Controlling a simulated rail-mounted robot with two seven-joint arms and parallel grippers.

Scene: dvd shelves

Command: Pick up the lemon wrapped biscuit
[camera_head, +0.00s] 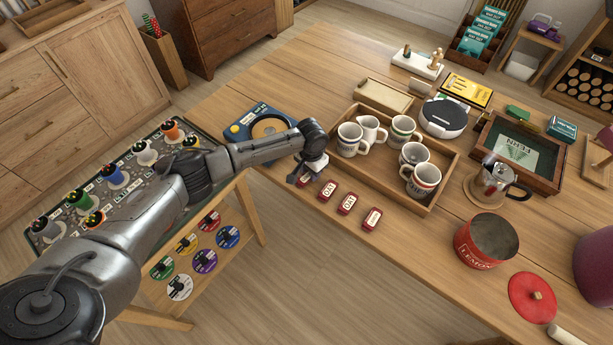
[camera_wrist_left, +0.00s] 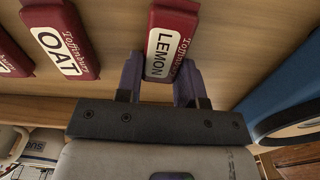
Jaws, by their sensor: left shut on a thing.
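The lemon wrapped biscuit (camera_wrist_left: 172,42) is a dark red packet with a white label reading LEMON, seen in the left wrist view. My left gripper (camera_wrist_left: 160,78) is shut on its near end, one finger on each side. In the head view my left gripper (camera_head: 304,177) is low over the table's front edge, at the left end of the biscuit row, and mostly hides the lemon packet. The oat biscuit (camera_wrist_left: 62,40) lies beside it. My right gripper is in neither view.
More red packets (camera_head: 372,219) lie to the right along the table edge. A wooden tray (camera_head: 445,178) with several mugs stands behind them. A blue-yellow box (camera_head: 245,128) is to the left. An open red tin (camera_head: 485,242) and its lid (camera_head: 532,297) are at the right.

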